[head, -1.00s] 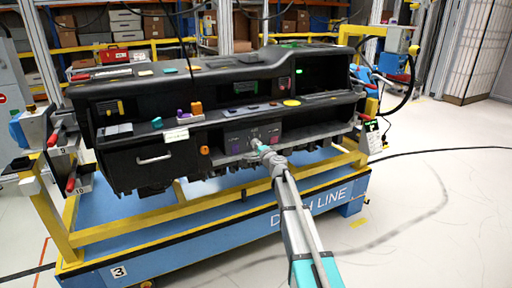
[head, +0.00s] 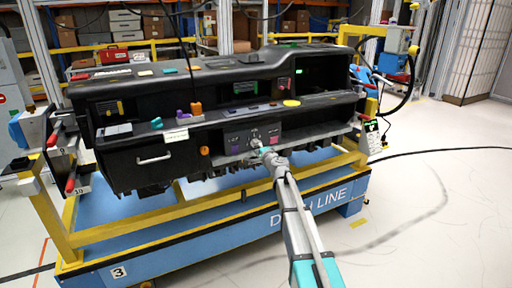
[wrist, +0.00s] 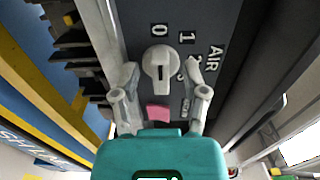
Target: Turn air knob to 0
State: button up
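The air knob (wrist: 160,65) is a light grey round dial with a raised grip bar, on a dark panel (wrist: 140,12). White marks 0 (wrist: 158,30) and 1 (wrist: 187,38) and the word AIR (wrist: 215,58) stand around it; other marks are partly hidden by a finger. I cannot tell for sure which mark the knob points to. My gripper (wrist: 162,72) is open, with one finger on each side of the knob and visible gaps between. In the head view my gripper (head: 262,151) is at the middle of the dashboard front and covers part of the panel.
A pink square (wrist: 158,113) lies below the knob in the wrist view. The black dashboard (head: 125,165) rests on a blue and yellow cart (head: 190,245). A shelf ledge (head: 225,120) with small coloured parts runs above the panel.

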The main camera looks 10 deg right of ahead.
jog(key=v, duration=1)
jog(key=shift+s+d, duration=0.15)
jog(key=shift+s, duration=0.05)
jog(key=s+a+f+n+g+y, duration=0.1)
jog(key=s+a+f+n+g, duration=0.45)
jog(key=s, duration=0.25)
jog(key=s+a+f+n+g, duration=0.45)
jog(key=s+f+n, duration=0.2)
jog(key=s, duration=0.25)
jog(key=s+d+f+n+g+h+p, duration=0.1)
jog(key=s+d+f+g+h, duration=0.25)
jog(key=s, duration=0.55)
jog(key=s+d+f+n+g+h, duration=0.1)
jog(key=s+d+f+g+h, duration=0.2)
jog(key=s, duration=0.5)
notch_tip(320, 180, up, 25)
jog(key=p, duration=2.4)
jog(key=shift+d+g, duration=0.35)
jog(key=shift+d, duration=0.1)
jog(key=shift+a, duration=0.15)
